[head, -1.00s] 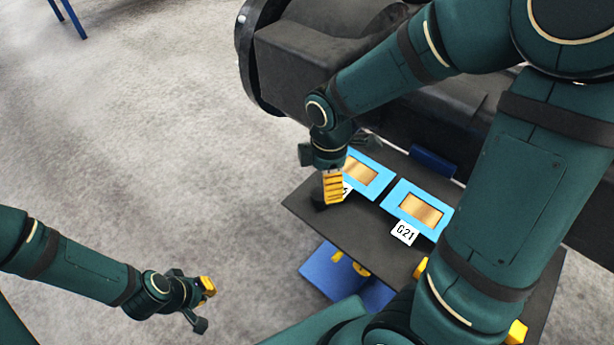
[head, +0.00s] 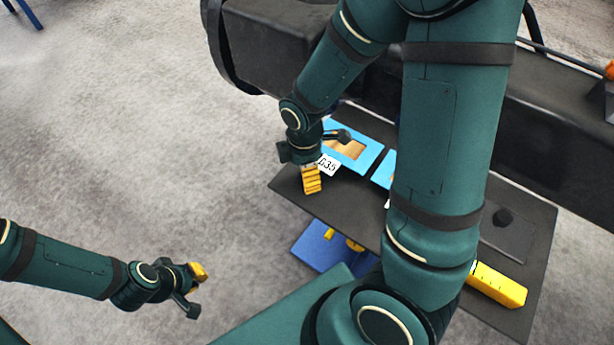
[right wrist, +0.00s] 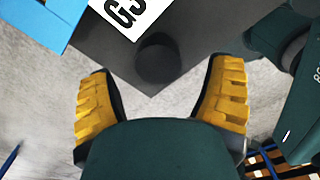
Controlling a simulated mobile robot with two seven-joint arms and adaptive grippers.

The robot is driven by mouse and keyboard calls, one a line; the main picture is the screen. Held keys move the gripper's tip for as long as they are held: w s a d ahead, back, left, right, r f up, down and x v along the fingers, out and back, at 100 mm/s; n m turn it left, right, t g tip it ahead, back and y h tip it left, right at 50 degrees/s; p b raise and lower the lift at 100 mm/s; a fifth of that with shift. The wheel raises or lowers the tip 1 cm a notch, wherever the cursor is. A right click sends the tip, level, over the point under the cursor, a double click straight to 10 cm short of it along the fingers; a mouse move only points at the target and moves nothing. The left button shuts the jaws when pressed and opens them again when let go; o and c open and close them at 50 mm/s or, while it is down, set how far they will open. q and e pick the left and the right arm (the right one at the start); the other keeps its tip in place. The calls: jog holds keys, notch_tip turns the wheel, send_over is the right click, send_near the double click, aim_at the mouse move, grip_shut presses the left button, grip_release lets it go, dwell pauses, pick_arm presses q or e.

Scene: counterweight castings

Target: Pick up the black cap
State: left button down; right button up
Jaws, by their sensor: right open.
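The black cap (right wrist: 158,62) is a dark round piece near the corner of the dark table top (right wrist: 205,40) in the right wrist view. My right gripper (right wrist: 160,98) is open, its two yellow-padded fingers apart on either side, with the cap ahead of the gap and untouched. In the head view my right gripper (head: 311,180) is over the table's left corner, and the cap there is hidden behind it. My left gripper (head: 194,287) is open and empty over the floor at the lower left.
Blue-framed trays (head: 352,150) with tan insides and a label reading G35 (head: 328,165) lie behind my right gripper. A large dark casting (head: 270,50) stands behind.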

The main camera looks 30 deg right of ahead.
notch_tip(320, 180, down, 4)
jog(key=shift+f+b, duration=0.25)
jog(key=shift+b, duration=0.3)
jog(key=c, duration=1.2)
